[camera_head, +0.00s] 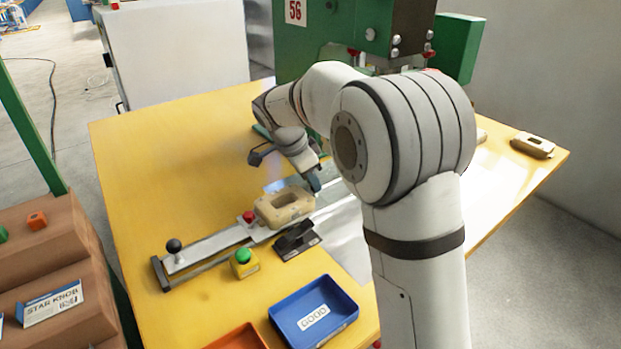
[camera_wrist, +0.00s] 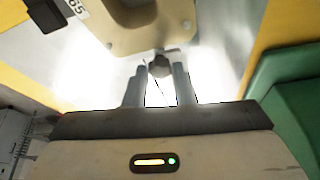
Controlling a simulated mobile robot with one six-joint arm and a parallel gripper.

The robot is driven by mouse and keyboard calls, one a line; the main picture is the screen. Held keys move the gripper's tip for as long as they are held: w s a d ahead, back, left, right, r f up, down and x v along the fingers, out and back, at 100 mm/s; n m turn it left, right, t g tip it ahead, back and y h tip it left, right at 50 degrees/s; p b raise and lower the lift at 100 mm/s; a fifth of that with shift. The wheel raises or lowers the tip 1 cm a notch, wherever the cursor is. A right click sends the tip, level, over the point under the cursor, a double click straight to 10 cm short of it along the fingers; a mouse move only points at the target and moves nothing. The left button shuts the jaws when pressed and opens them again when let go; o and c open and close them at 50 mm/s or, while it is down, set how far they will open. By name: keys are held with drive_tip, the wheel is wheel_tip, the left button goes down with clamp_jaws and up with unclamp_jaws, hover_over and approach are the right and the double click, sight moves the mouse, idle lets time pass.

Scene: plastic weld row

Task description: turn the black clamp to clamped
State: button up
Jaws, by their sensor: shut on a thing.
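My gripper (camera_wrist: 159,80) is shut on a small dark knob (camera_wrist: 160,66) at the edge of the beige fixture; it looks like the black clamp's handle. The knob sits between the two grey fingertips. In the head view my gripper (camera_head: 314,183) reaches down at the far right end of the beige block (camera_head: 285,207), and the knob is hidden there. Whether the clamp stands clamped or not I cannot tell. The beige block also fills the top of the wrist view (camera_wrist: 125,35).
A black labelled block (camera_head: 297,240) stands in front of the fixture. A metal rail with a black ball knob (camera_head: 173,246), a green button (camera_head: 243,262), a blue GOOD tray (camera_head: 313,312) and an orange tray (camera_head: 238,338) are nearby. The green press (camera_head: 315,50) rises behind.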

drive_tip(key=n+t, duration=0.1)
drive_tip(key=n, duration=0.2)
drive_tip(key=shift+s+b, duration=0.1)
drive_tip(key=shift+b, duration=0.3)
drive_tip(key=n, duration=0.1)
drive_tip(key=n+y, duration=0.1)
drive_tip(key=n, duration=0.1)
drive_tip(key=n+t, duration=0.1)
drive_tip(key=shift+s+d+y, duration=0.15)
drive_tip(key=shift+d+y, duration=0.1)
drive_tip(key=shift+y, duration=0.15)
drive_tip(key=n+y+p, duration=0.1)
drive_tip(key=n, duration=0.3)
drive_tip(key=shift+d+r+t+p, duration=0.15)
drive_tip(key=shift+t+p, duration=0.25)
drive_tip(key=shift+n+y+p, duration=0.45)
drive_tip(key=shift+n+y, duration=0.15)
drive_tip(key=shift+n, duration=0.5)
drive_tip(key=o, duration=1)
drive_tip(key=shift+d, duration=0.1)
drive_tip(key=shift+f, duration=0.2)
